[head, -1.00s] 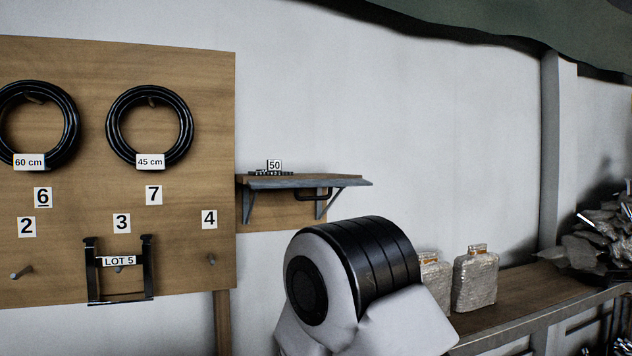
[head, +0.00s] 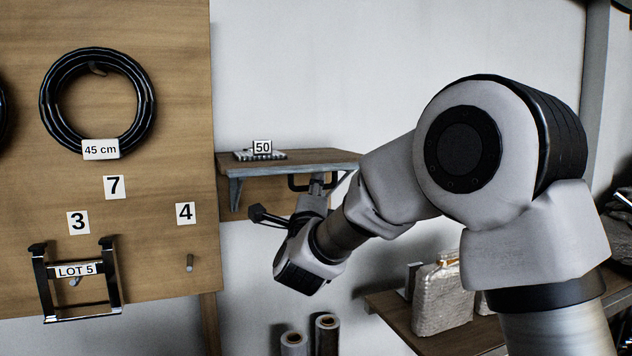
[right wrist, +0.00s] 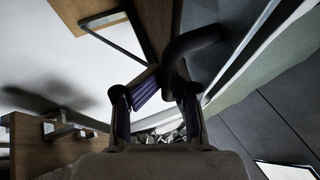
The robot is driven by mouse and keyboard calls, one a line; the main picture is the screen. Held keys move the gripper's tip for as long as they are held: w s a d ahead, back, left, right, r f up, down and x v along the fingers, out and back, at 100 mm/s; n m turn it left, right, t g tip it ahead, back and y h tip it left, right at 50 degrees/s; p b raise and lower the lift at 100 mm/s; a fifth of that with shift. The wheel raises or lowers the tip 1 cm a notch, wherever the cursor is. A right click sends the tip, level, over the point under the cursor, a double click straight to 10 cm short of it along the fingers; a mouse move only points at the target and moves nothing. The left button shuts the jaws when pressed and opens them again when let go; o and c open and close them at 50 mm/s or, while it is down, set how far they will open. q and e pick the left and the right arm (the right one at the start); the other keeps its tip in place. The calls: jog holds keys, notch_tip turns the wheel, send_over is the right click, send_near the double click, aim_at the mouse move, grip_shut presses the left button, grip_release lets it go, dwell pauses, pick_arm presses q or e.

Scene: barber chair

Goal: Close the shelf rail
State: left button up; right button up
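The wooden shelf (head: 310,160) is on the wall right of the pegboard, with grey brackets under it. A black rail (head: 297,184) shows as a bent bar below the shelf's right part. My right gripper (head: 318,184) is raised beneath the shelf at the rail; the arm hides part of it. In the right wrist view the fingers of my right gripper (right wrist: 153,95) stand apart. The curved black rail (right wrist: 190,45) reaches down towards the gap, close to the right finger. I cannot tell whether they touch. My left gripper is not in view.
A small item labelled 50 (head: 262,150) is on the shelf. The pegboard (head: 185,100) at left holds a black coil (head: 148,100) and a metal frame (head: 80,312). Dark rolls (head: 327,335) stand below. A lower bench (head: 400,315) carries wrapped packages (head: 440,300).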

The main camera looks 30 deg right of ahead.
jog(key=shift+w+d+f, duration=0.2)
jog(key=shift+w+f, duration=0.05)
jog(key=shift+w, duration=0.05)
jog(key=shift+s+a+r, duration=0.1)
jog(key=shift+a, duration=0.1)
jog(key=c, duration=0.4)
jog(key=shift+s+a+r, duration=0.1)
jog(key=shift+s+a, duration=0.05)
jog(key=shift+s, duration=0.1)
grip_shut()
